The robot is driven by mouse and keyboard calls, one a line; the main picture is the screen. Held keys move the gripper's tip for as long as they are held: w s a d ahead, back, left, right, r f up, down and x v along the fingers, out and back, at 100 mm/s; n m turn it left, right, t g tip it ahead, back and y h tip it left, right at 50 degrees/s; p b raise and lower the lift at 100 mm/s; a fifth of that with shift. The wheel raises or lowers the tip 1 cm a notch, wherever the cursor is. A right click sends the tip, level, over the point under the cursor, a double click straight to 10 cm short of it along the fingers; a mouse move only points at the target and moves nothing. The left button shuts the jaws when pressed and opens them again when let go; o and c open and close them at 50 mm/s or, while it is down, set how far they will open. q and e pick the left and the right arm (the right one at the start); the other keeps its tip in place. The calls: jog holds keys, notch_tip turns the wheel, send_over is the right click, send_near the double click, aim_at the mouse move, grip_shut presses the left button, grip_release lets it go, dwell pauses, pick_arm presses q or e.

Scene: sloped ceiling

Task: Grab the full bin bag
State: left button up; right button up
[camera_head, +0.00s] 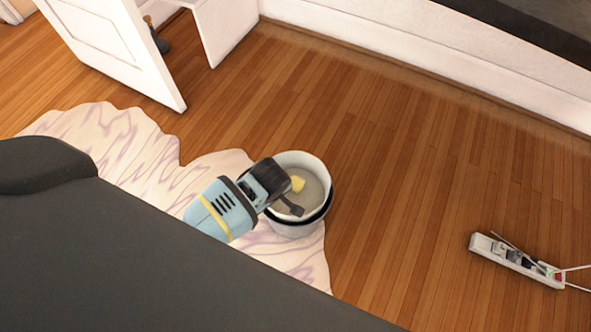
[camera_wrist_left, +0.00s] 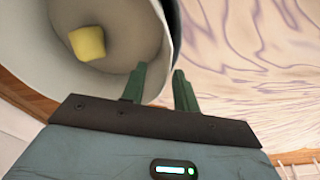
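A round grey-white bin (camera_head: 297,228) stands upright on the floor, with a pale lining and a dark band below its rim. A yellow item (camera_head: 297,184) lies inside; it also shows in the left wrist view (camera_wrist_left: 88,43). I cannot tell the bag apart from the bin's pale lining. My left gripper (camera_head: 292,207) is at the bin's near left rim. In the left wrist view its fingers (camera_wrist_left: 160,88) are apart, one before the bin's inside and one outside, with the rim edge between them. Contact is unclear. My right gripper is not in view.
A wavy-patterned pale rug (camera_head: 125,139) lies under and left of the bin. A white power strip (camera_head: 515,259) with cables lies at the right. A white panel or door (camera_head: 110,45) stands at the back left. Wood floor (camera_head: 430,170) right of the bin is clear.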

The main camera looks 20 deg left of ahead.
pick_arm(q)
jog(key=shift+a+f+b, duration=0.2)
jog(key=shift+f+b, duration=0.2)
jog(key=shift+f, duration=0.8)
jog(key=shift+w+r, duration=0.1)
jog(key=shift+c, duration=0.2)
grip_shut()
